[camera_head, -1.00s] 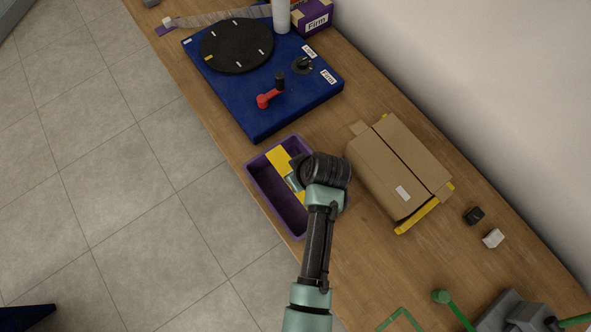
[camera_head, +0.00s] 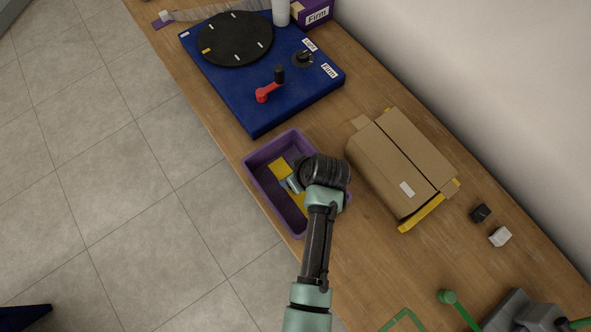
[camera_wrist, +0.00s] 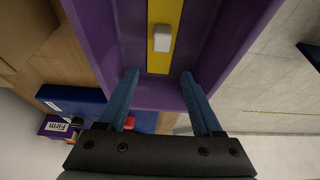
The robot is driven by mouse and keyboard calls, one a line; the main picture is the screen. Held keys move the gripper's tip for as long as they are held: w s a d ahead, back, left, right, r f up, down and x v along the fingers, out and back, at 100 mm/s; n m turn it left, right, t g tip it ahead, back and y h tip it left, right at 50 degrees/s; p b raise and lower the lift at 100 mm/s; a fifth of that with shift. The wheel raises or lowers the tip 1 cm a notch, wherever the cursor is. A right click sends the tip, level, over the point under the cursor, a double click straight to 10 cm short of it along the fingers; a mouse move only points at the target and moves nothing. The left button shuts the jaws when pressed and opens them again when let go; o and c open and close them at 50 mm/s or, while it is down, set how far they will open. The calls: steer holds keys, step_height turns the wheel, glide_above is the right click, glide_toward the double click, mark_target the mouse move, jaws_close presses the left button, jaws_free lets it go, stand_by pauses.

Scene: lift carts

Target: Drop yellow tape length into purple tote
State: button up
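The yellow tape length (camera_head: 280,168) lies inside the purple tote (camera_head: 251,166), apparently on its floor. In the wrist view the yellow tape length (camera_wrist: 164,15) is a flat strip, with a small white block-like piece (camera_wrist: 162,38) on it. My gripper (camera_head: 291,184) is over the tote, and part of the tape is hidden beneath it. In the wrist view my gripper (camera_wrist: 159,77) has its two blue fingers well apart with nothing between them. The purple tote (camera_wrist: 95,35) shows on both sides of the strip.
A blue board (camera_head: 250,118) with a black disc and a red crank stands beyond the tote. A cardboard box (camera_head: 390,165) lies to the tote's right. A black block (camera_head: 480,213) and a white block (camera_head: 500,237) sit farther right. The wooden bench's left edge is close by.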

steer(key=b+v, duration=0.1)
steer(key=v, duration=1.2)
steer(key=shift+b, duration=0.3)
steer(key=shift+w+a, duration=0.1)
steer(key=w+r+m+t+h+b, duration=0.15)
steer(key=w+r+t, duration=0.55)
steer(key=r, duration=0.7)
steer(key=w+r+m+t+h+b, duration=0.15)
steer(key=w+r+t, duration=0.5)
steer(key=r, duration=0.75)
steer(key=s+a+r+m+t, duration=0.1)
steer(key=s+r+t, duration=0.2)
steer(key=r, duration=0.6)
steer(key=s+a+r+m+t+b, duration=0.1)
steer(key=s+r+t, duration=0.2)
steer(key=r, duration=0.7)
steer(key=s+a+r+m+t+b, duration=0.1)
steer(key=s+r+t, duration=0.3)
steer(key=r, duration=0.5)
steer(key=shift+s+r+m, duration=0.3)
steer(key=shift+s+m, duration=0.3)
